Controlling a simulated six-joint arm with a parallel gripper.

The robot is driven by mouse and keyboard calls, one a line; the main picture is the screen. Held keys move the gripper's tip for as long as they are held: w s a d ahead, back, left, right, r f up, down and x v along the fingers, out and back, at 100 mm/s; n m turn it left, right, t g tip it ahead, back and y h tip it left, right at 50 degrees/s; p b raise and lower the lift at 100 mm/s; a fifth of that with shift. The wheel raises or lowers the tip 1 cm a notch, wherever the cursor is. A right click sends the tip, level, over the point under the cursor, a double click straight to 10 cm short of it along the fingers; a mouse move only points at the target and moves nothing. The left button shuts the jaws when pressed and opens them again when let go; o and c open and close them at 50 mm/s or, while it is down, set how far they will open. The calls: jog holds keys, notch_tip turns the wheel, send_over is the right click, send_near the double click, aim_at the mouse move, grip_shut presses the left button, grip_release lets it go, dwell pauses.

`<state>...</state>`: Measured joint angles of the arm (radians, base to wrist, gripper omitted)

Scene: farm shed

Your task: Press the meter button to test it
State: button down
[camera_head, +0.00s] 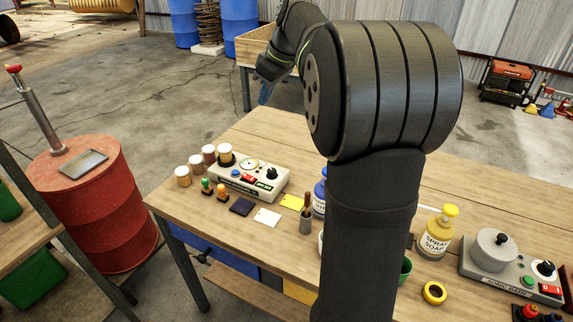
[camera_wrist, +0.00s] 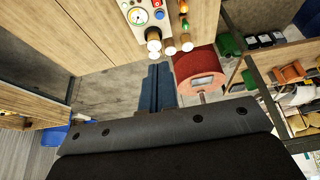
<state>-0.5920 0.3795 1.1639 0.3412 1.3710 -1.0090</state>
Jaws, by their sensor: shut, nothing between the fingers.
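The meter (camera_head: 226,182) is a pale box on the wooden table, left of centre in the head view. It has a round dial (camera_head: 248,163), a small blue button (camera_head: 235,172), a red panel and a black knob (camera_head: 272,173). A jar stands at its left end. The meter also shows at the top of the wrist view (camera_wrist: 141,31), with its dial (camera_wrist: 137,16). My gripper (camera_wrist: 158,70) has its blue fingers together and empty, apart from the meter. In the head view its fingertips (camera_head: 265,94) are above and behind the table.
Several jars (camera_head: 183,176), two stamps (camera_head: 222,191), a dark pad (camera_head: 242,206) and a white card (camera_head: 267,218) lie around the meter. A red barrel (camera_head: 95,205) stands left of the table (camera_head: 180,213). A spray soap bottle (camera_head: 435,238) and sonic bath (camera_head: 512,278) are at the right.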

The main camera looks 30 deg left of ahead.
jog(key=c, duration=2.1)
grip_release()
jog(key=o, duration=0.3)
jog(key=shift+a+f, duration=0.15)
jog(key=shift+f, duration=0.2)
jog(key=o, duration=1.8)
jog(key=a+f+h, duration=0.2)
jog(key=a+f, duration=0.1)
jog(key=f, duration=0.7)
jog(key=shift+a+f, duration=0.3)
jog(key=shift+a, duration=0.05)
jog(key=x, duration=0.9)
jog(key=shift+s+d, duration=0.1)
jog(key=shift+d, duration=0.05)
jog(key=v, duration=1)
